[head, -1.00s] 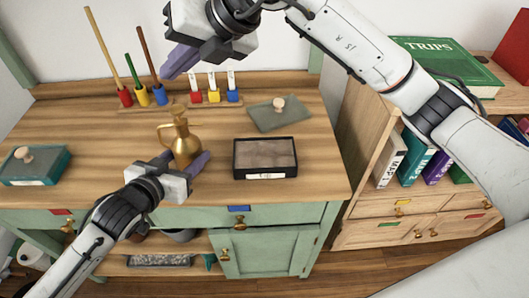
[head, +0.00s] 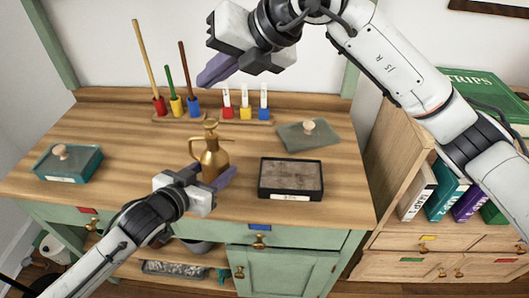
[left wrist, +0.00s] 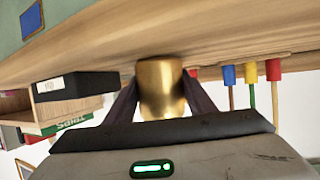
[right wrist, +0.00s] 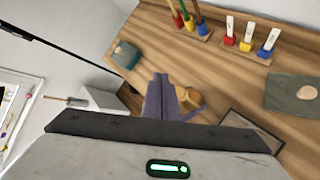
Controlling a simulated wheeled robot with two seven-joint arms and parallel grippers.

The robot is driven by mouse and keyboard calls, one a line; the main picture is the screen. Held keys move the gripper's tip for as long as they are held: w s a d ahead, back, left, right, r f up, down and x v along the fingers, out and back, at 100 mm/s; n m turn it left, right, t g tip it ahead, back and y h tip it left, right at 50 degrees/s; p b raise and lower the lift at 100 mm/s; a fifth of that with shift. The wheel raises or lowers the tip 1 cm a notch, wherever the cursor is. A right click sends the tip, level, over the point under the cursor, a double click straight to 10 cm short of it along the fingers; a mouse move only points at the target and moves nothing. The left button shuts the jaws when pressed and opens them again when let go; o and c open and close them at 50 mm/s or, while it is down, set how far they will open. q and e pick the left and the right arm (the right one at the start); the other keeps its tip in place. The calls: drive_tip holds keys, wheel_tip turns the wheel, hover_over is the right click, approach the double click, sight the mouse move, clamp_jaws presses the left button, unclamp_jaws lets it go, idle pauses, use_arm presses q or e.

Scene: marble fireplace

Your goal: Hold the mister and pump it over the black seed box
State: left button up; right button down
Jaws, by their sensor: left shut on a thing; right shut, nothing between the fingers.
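The brass mister (head: 211,160) stands upright near the middle of the wooden bench. My left gripper (head: 210,182) is shut on its body, one finger on each side; the left wrist view shows the brass body (left wrist: 160,88) between the fingers. The black seed box (head: 291,179), filled with brown soil, sits just right of the mister, apart from it. My right gripper (head: 215,72) is raised above the back of the bench, shut and empty. In the right wrist view its closed fingers (right wrist: 160,95) partly hide the mister (right wrist: 188,98).
A teal box (head: 68,162) with a lid sits at the left. A grey-green lid with a knob (head: 310,135) lies behind the seed box. Tools in coloured holders (head: 176,106) and white labels in a rack (head: 245,108) line the back. A bookshelf (head: 410,200) stands right.

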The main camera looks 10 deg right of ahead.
wheel_tip(320, 180, up, 3)
drive_tip(key=shift+f, duration=0.2)
approach(207, 121)
drive_tip(key=shift+w+a+f, duration=0.35)
drive_tip(key=shift+w+a, duration=0.25)
drive_tip(key=shift+a, duration=0.05)
drive_tip(key=shift+w+a+f, duration=0.3)
drive_tip(key=shift+w+a, duration=0.35)
drive_tip(key=shift+w+a+f, duration=0.35)
drive_tip(key=shift+w+a, duration=0.25)
drive_tip(key=shift+a, duration=0.05)
drive_tip(key=shift+f, duration=0.1)
idle(0.6)
drive_tip(key=shift+f, duration=0.3)
drive_tip(key=shift+f, duration=0.95)
idle(1.0)
drive_tip(key=shift+r, duration=1.4)
